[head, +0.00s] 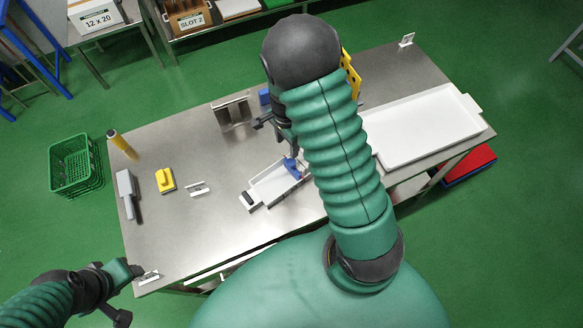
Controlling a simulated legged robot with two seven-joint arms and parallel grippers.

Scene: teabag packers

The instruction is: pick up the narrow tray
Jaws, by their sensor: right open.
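A small narrow white tray (268,188) lies on the steel table near its middle, with a dark-and-white piece at its lower left end. Its right end is hidden behind my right arm. A blue item shows at the tray's upper right part; I cannot tell whether it lies inside. My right gripper (287,142) is open, just above and behind the tray's far end, and partly hidden by my forearm. I cannot tell whether it touches the tray. My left gripper (122,290) is at the table's front left corner, away from the tray; its jaws are unclear.
A large white tray (470,140) fills the table's right end. A yellow block (165,180), a grey-handled tool (128,190), a yellow cylinder (121,143) and a metal holder (233,113) stand to the left. A green basket (72,166) is on the floor.

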